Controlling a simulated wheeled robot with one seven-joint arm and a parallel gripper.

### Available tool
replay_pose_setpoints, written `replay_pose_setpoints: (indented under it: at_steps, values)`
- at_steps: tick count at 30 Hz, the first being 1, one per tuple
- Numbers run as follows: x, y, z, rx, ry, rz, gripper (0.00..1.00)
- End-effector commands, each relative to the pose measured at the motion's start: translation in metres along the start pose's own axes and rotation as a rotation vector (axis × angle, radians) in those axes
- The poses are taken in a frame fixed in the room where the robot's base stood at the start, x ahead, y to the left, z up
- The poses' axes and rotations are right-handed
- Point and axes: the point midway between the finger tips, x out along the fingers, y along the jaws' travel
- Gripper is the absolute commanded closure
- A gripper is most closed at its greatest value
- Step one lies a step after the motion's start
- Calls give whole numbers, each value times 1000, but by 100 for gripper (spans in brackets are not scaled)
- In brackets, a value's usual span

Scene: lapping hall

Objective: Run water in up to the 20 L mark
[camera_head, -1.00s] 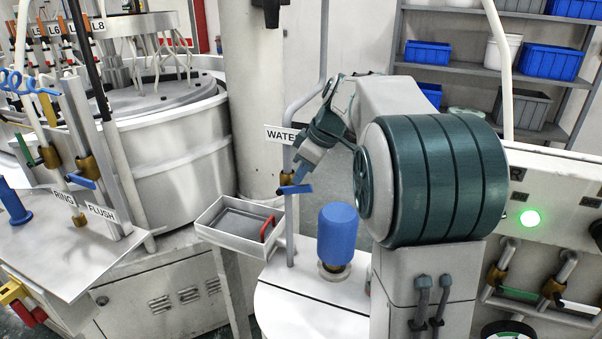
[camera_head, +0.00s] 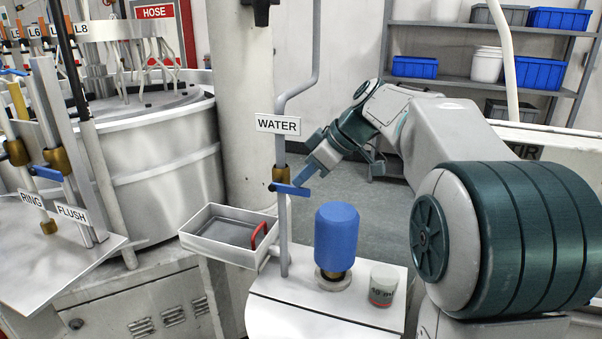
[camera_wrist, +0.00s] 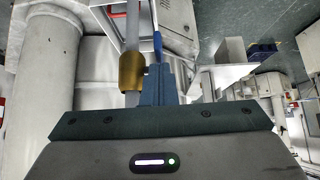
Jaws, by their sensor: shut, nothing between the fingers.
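The WATER sign (camera_head: 278,124) hangs on a grey upright pipe (camera_head: 283,235). Below it is a brass valve (camera_head: 281,174) with a blue lever (camera_head: 291,189) lying crosswise to the pipe. My gripper (camera_head: 303,177) is shut and empty, its tips beside the lever on its right; I cannot tell if they touch. In the wrist view my shut fingers (camera_wrist: 158,78) are just right of the brass valve (camera_wrist: 131,72), and the blue lever (camera_wrist: 157,42) shows past their tips. The pipe rises from a white-topped unit (camera_head: 300,286). No 20 L mark or water level can be made out.
A blue-capped fitting (camera_head: 336,238) and a small marked cup (camera_head: 383,285) stand on the white top. A white tray (camera_head: 206,241) with a red handle is left of the pipe. The RING and FLUSH valve panel (camera_head: 60,250) is far left; shelves (camera_head: 470,85) stand behind.

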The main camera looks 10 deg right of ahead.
Motion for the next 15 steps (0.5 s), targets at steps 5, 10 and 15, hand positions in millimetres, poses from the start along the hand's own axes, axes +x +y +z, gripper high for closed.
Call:
replay_pose_setpoints:
  at_steps: [5, 10, 15]
  values:
    - [0, 0, 3, 5, -5, -3, 100]
    - [0, 1, 4, 7, -6, -2, 100]
    - [-7, 1, -2, 6, -5, -2, 100]
